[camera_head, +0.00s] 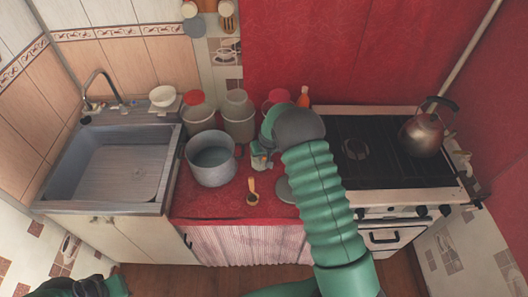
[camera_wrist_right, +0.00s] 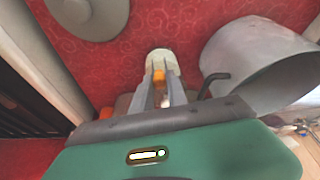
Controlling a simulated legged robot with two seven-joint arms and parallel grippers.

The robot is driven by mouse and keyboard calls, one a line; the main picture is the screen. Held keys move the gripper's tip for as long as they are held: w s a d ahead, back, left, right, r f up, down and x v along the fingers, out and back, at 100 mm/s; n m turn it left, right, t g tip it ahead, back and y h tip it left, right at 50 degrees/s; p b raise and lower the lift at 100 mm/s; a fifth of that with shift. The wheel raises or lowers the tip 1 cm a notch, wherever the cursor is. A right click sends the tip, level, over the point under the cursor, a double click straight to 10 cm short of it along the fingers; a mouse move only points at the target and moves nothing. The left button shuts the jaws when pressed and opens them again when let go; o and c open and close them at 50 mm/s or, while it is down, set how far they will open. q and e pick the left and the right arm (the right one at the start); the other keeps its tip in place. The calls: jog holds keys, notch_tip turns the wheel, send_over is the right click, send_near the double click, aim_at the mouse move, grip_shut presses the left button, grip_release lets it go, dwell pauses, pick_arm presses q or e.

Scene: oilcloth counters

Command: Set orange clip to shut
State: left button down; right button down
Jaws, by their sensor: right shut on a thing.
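The orange clip (camera_wrist_right: 158,76) shows in the right wrist view as a small orange piece between my right fingertips, with a pale rounded part (camera_wrist_right: 159,56) just beyond it. My right gripper (camera_wrist_right: 158,92) is shut on it, low over the red counter. In the head view my right gripper (camera_head: 262,162) is between the pot and the stove, partly hidden by its own arm. A small yellow-orange piece (camera_head: 251,187) lies just in front of it; I cannot tell if it is part of the clip. Only parts of my left arm show at the bottom; its gripper is not visible.
A large grey pot (camera_head: 212,172) stands left of my right gripper. A flat grey lid (camera_head: 285,190) lies to its right, beside the stove (camera_head: 375,145) with a kettle (camera_head: 424,135). Canisters (camera_head: 238,130) stand behind. The sink (camera_head: 70,165) is at left. Red counter front (camera_head: 215,212) is clear.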

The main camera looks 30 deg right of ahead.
dwell(0.5)
jog(key=c, duration=1.3)
grip_release()
jog(key=b+v, duration=0.2)
jog(key=v, duration=1.4)
jog(key=shift+w+r, duration=0.2)
jog(key=shift+r, duration=0.25)
jog(key=shift+d, duration=0.1)
